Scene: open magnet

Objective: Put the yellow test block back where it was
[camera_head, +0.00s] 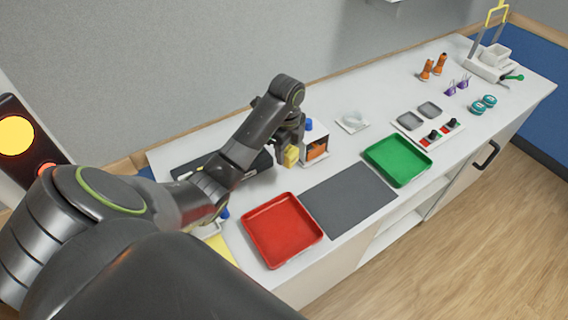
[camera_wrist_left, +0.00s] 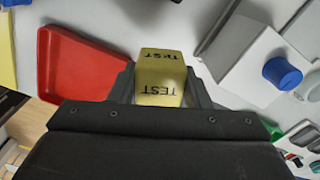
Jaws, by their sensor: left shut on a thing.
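The yellow test block (camera_head: 291,156) is held between the fingers of my left gripper (camera_head: 293,146), in front of a white box with a blue knob (camera_head: 316,146). In the left wrist view the block (camera_wrist_left: 161,78) shows the word TEST on two faces, and the fingers of the left gripper (camera_wrist_left: 160,88) press on its two sides. It appears to be above the table. My right gripper is not in view.
A red tray (camera_head: 283,231), a dark grey mat (camera_head: 350,198) and a green tray (camera_head: 398,160) lie along the front of the white table. A dark flat pad (camera_head: 190,166) is behind my arm. A yellow sheet (camera_head: 222,247) is partly hidden by my arm. Small items stand farther right.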

